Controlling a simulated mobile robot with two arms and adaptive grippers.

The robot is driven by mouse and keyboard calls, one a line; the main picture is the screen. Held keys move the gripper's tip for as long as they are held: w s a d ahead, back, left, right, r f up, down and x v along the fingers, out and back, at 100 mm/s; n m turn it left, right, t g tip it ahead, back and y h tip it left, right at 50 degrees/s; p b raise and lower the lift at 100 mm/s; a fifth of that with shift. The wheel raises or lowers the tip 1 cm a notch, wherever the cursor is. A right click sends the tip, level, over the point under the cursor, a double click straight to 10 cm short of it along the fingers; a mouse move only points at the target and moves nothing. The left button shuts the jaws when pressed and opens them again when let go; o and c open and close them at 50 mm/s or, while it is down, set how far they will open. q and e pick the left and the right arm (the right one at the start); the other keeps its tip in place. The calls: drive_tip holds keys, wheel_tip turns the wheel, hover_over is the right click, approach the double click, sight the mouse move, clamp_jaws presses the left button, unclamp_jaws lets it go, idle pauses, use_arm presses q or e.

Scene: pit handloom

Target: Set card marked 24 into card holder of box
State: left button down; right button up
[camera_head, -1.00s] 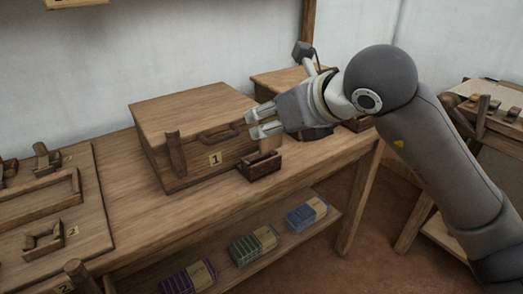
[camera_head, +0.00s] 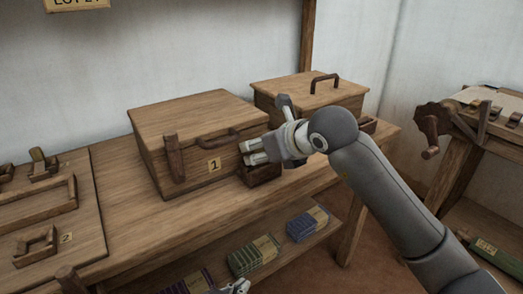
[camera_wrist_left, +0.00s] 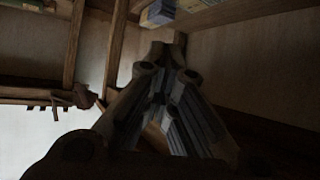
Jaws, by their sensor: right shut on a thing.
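A wooden box marked 1 (camera_head: 190,140) stands on the bench, with a handle and an upright peg on its front. A small dark wooden holder (camera_head: 262,175) stands at its front right corner, partly hidden by my right gripper. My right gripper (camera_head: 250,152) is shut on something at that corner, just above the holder. What it grips is too small or hidden to make out, and I cannot read a card marked 24. My left gripper (camera_wrist_left: 168,75) fills the dark left wrist view, its fingers converging; its tip shows at the head view's bottom edge (camera_head: 238,287).
A second lidded box (camera_head: 310,92) stands behind my right arm. A board marked 2 (camera_head: 85,225) lies at the left. Purple, green (camera_head: 250,257) and blue bundles lie on the lower shelf. A loom-like frame (camera_head: 470,130) stands at the right. A wall sign (camera_head: 75,4) is cut off.

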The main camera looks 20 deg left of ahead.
use_arm(q)
drive_tip(key=shift+w+r, duration=0.1)
use_arm(e)
drive_tip(key=shift+f, duration=0.1)
drive_tip(key=o, duration=0.8)
use_arm(q)
drive_tip(key=shift+w+d+r+t, duration=0.2)
drive_tip(key=shift+w+r+t, duration=0.05)
drive_tip(key=shift+r+t, duration=0.15)
